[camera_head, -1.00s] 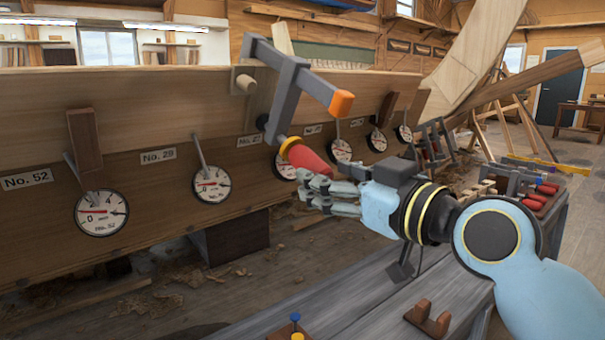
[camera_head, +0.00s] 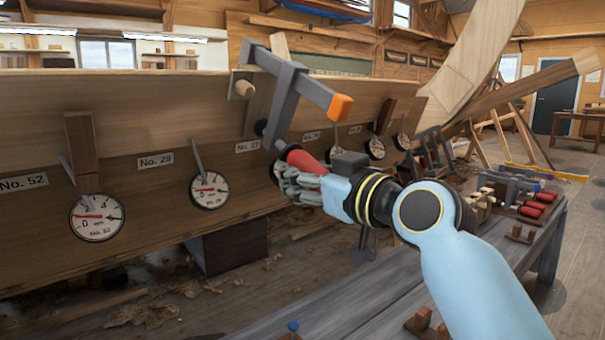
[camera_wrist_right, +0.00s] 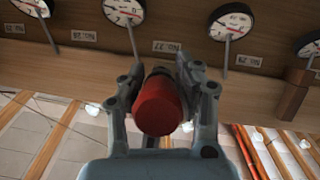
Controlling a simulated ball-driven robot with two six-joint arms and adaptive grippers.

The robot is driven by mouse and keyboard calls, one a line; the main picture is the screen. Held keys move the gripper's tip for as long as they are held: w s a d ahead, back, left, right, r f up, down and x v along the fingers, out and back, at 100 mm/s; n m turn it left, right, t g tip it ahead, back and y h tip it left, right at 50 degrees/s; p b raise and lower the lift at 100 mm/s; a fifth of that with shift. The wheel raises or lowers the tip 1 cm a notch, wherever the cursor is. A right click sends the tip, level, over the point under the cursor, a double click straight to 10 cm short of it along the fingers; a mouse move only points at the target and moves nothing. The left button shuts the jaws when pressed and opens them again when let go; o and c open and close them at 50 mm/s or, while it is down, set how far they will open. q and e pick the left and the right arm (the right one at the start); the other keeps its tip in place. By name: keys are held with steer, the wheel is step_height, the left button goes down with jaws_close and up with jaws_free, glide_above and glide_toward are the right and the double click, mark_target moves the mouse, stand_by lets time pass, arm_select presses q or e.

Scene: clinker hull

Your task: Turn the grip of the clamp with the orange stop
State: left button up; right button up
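The clamp (camera_head: 285,100) with the orange stop (camera_head: 340,107) is fixed on the hull's plank edge, with a grey bar. Its red grip (camera_head: 303,160) slants down toward my right gripper (camera_head: 288,172). In the right wrist view the red grip (camera_wrist_right: 158,106) points at the camera, between the two fingers of my right gripper (camera_wrist_right: 162,75). The fingers flank it closely on both sides. Whether both press on it is unclear. In the head view the fingers cover the grip's lower end. My left gripper is not in view.
Dials (camera_head: 97,217) with number labels line the hull plank (camera_head: 130,185) beside and behind the grip. A grey workbench (camera_head: 385,292) lies below my right arm, with red-gripped clamps (camera_head: 530,211) at its far right end.

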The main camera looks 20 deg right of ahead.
jaws_close()
steer(key=shift+r, duration=0.1)
steer(key=shift+m+g+y+p, duration=0.3)
steer(key=shift+m+y+p, duration=0.1)
steer(key=shift+y+p, duration=0.2)
steer(key=shift+a+m+g+y, duration=0.15)
steer(key=shift+m+g+y, duration=0.15)
steer(key=shift+m+y, duration=0.2)
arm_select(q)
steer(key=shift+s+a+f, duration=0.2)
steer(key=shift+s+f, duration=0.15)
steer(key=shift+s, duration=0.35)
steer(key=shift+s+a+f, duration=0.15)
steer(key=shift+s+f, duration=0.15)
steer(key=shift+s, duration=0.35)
arm_select(e)
steer(key=shift+s+a+m+y, duration=0.1)
steer(key=shift+m+y, duration=0.4)
steer(key=shift+y, duration=0.1)
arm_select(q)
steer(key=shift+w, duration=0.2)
